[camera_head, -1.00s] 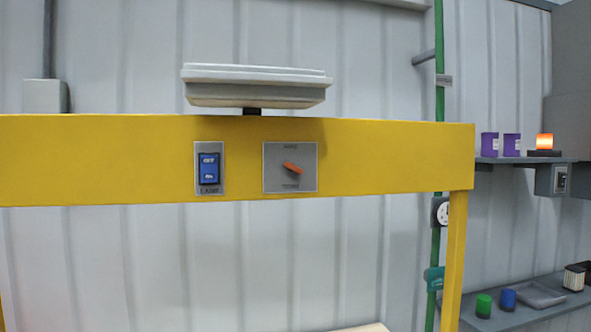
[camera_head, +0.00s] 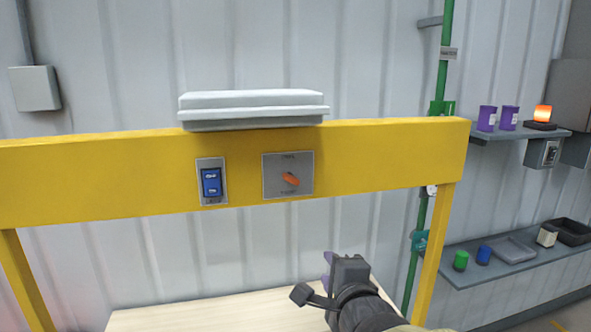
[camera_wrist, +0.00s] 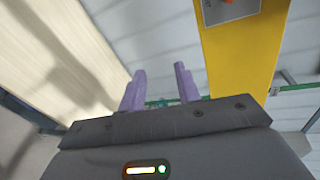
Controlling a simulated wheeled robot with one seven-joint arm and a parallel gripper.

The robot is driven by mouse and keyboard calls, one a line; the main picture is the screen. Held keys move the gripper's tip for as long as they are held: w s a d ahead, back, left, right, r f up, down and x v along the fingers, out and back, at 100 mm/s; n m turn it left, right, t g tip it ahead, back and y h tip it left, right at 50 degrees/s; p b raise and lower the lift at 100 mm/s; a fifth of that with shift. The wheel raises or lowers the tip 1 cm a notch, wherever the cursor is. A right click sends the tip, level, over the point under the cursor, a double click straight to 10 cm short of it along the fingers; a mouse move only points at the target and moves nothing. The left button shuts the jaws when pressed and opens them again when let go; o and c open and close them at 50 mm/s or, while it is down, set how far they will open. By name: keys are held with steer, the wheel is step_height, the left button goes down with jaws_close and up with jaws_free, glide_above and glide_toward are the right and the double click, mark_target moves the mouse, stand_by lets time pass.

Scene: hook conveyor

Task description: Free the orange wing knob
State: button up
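The orange wing knob (camera_head: 290,179) sits on a grey square plate (camera_head: 300,190) on the front of a yellow beam (camera_head: 385,160). Its wing lies tilted, with its right end lower. Part of the plate and a sliver of the orange knob (camera_wrist: 229,1) show at the top edge of the wrist view. My gripper (camera_head: 328,267) is below and to the right of the knob, apart from it. In the wrist view its two purple fingers (camera_wrist: 160,70) are spread with nothing between them.
A blue rocker switch (camera_head: 212,182) is left of the knob on the beam. A grey box-shaped unit (camera_head: 253,108) sits on top. A pale wooden tabletop (camera_head: 150,318) lies below. Right are a green pipe (camera_head: 443,70) and shelves with purple cups (camera_head: 487,118).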

step_height(320, 180, up, 11)
steer(key=s+a+m+t+y+p, duration=0.1)
steer(key=a+m+t+p, duration=0.1)
steer(key=m, duration=0.1)
steer(key=shift+a+m+t+y+p, duration=0.25)
steer(key=shift+m+t+y+p, duration=0.05)
steer(key=shift+p, duration=0.1)
steer(key=b, duration=0.5)
glide_toward(292, 181)
steer(key=x, duration=0.8)
steer(key=shift+w+r, duration=0.1)
steer(key=shift+w, duration=0.05)
steer(key=shift+w+a+p, duration=0.15)
steer(key=shift+w+p, duration=0.35)
steer(key=shift+w, duration=0.15)
steer(key=shift+s, duration=0.1)
steer(key=shift+c, duration=0.4)
